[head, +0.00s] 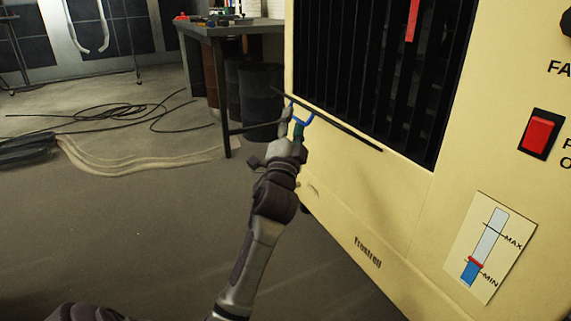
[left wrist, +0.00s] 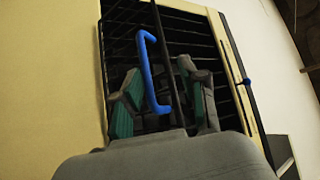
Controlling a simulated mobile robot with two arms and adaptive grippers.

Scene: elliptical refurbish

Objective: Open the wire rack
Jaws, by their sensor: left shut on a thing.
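The wire rack is a black barred grille on the front of a cream machine (head: 350,215). A blue handle (head: 303,119) sits on a thin black bar (head: 345,131) that runs slantwise across the lower part of the grille and sticks out to the left. My left gripper (head: 294,123) is shut on the blue handle. In the left wrist view the blue handle (left wrist: 147,62) stands between the green-padded fingers, in front of the black bars (left wrist: 120,45). The exact finger contact is hard to see. My right gripper is not in view.
The machine has a red switch (head: 539,134) and a level gauge (head: 490,238) on the right. A workbench (head: 230,30) with dark barrels (head: 262,90) stands behind. Black cables (head: 110,116) and a pale hose bundle (head: 130,158) lie on the floor.

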